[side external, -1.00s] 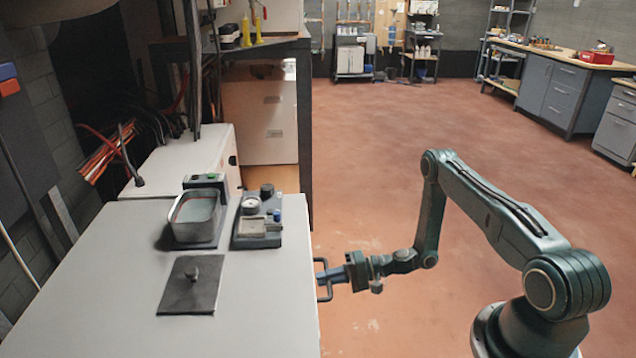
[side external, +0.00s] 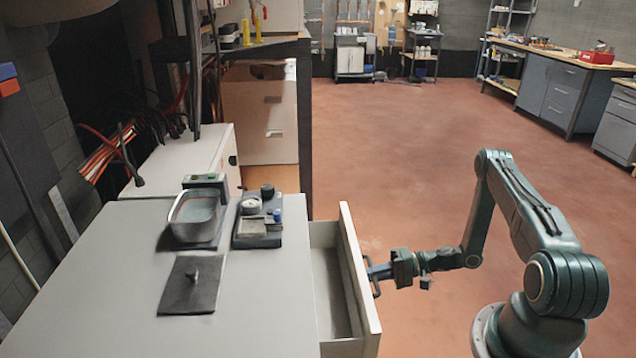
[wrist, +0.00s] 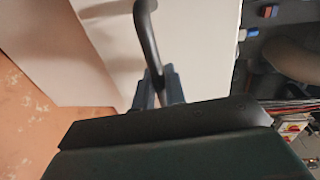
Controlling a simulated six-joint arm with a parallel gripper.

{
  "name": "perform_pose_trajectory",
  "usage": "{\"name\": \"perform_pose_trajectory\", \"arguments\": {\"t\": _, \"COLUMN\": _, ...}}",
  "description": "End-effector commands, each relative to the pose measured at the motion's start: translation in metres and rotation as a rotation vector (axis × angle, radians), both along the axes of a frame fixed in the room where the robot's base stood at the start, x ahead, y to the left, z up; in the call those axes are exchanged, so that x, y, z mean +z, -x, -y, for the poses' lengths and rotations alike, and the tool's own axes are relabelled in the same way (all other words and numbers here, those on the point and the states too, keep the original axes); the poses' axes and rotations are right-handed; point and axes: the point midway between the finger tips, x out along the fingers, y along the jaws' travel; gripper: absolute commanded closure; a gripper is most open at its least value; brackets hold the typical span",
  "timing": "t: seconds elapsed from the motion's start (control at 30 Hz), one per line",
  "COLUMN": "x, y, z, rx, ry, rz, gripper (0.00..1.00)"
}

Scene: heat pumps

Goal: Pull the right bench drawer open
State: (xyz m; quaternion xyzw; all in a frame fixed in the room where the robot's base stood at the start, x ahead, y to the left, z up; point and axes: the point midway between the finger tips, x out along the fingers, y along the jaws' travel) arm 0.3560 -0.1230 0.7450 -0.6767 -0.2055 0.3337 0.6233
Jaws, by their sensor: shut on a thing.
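The bench drawer (side external: 362,282) stands out from the right side of the grey bench (side external: 255,300) in the side external view. Its inside shows and looks empty. A dark bar handle (side external: 376,289) is on its outer face. My gripper (side external: 372,272) is shut on this handle, with the arm reaching in from the right. In the wrist view, the dark handle (wrist: 147,38) runs down between the two fingers of my gripper (wrist: 158,88). The pale drawer front shows behind it. The far part of the handle inside the grip is hidden.
On the bench top are a metal basin (side external: 195,217), a gauge unit (side external: 258,222) and a dark plate with a knob (side external: 190,284). A wooden-topped workbench (side external: 560,62) is far off at the back right. The reddish floor (side external: 400,160) between is clear.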

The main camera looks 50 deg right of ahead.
Motion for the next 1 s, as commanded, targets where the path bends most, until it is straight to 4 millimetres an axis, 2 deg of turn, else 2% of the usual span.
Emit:
{"name": "perform_pose_trajectory", "arguments": {"t": 0.23, "x": 0.000, "y": -0.001, "z": 0.001, "rx": -0.005, "ry": 0.002, "rz": 0.001, "gripper": 1.00}}
{"name": "perform_pose_trajectory", "arguments": {"t": 0.27, "x": 0.000, "y": -0.001, "z": 0.001, "rx": -0.005, "ry": 0.002, "rz": 0.001, "gripper": 0.86}}
{"name": "perform_pose_trajectory", "arguments": {"t": 0.3, "x": 0.000, "y": 0.000, "z": 0.001, "rx": -0.004, "ry": 0.001, "rz": 0.001, "gripper": 0.78}}
{"name": "perform_pose_trajectory", "arguments": {"t": 0.37, "x": 0.000, "y": 0.000, "z": 0.001, "rx": -0.004, "ry": 0.001, "rz": 0.001, "gripper": 0.69}}
{"name": "perform_pose_trajectory", "arguments": {"t": 0.77, "x": 0.002, "y": 0.000, "z": 0.000, "rx": -0.001, "ry": 0.000, "rz": 0.000, "gripper": 0.69}}
{"name": "perform_pose_trajectory", "arguments": {"t": 1.0, "x": 0.016, "y": 0.000, "z": 0.000, "rx": -0.001, "ry": 0.000, "rz": 0.000, "gripper": 0.69}}
